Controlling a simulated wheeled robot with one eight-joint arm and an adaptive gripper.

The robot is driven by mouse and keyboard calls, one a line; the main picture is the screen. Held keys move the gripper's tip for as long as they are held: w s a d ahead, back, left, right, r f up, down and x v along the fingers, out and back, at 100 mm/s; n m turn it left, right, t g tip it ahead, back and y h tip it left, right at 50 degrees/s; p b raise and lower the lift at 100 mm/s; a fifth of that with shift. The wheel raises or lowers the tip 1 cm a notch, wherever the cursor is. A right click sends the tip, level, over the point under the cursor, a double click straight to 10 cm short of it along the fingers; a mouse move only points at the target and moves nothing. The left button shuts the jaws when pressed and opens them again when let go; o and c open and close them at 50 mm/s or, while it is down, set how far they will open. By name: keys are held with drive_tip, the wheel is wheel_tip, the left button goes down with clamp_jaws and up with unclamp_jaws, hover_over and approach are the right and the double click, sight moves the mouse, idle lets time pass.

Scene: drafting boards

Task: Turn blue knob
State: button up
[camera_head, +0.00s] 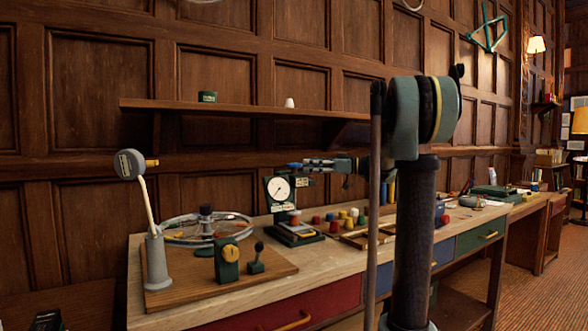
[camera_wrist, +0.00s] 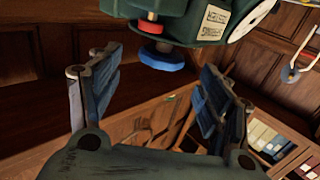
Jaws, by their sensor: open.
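The blue knob (camera_wrist: 161,57) is a flat round disc below a red ring on a dark green gauge body (camera_wrist: 190,22), at the top middle of the wrist view. In the head view the green dial gauge (camera_head: 280,208) with its white face stands on the bench; I cannot surely make out the blue knob there. My gripper (camera_head: 303,165) is level and points left at the gauge's top. In the wrist view its two blue-padded fingers (camera_wrist: 158,82) are wide apart and empty. The knob appears between and beyond the fingertips, with no contact visible.
A wooden board (camera_head: 262,271) at the bench's left end bears a grey stand with a round head (camera_head: 130,164), a wire wheel and a yellow-knobbed green box (camera_head: 227,259). Several small coloured knobs (camera_head: 330,217) lie right of the gauge. A shelf (camera_head: 240,107) runs above.

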sight(294, 165)
drive_tip(key=a, duration=0.4)
drive_tip(key=w+a, duration=0.1)
drive_tip(key=a, duration=0.1)
drive_tip(key=shift+w+a, duration=0.1)
drive_tip(key=shift+a, duration=0.3)
drive_tip(key=c, duration=1.1)
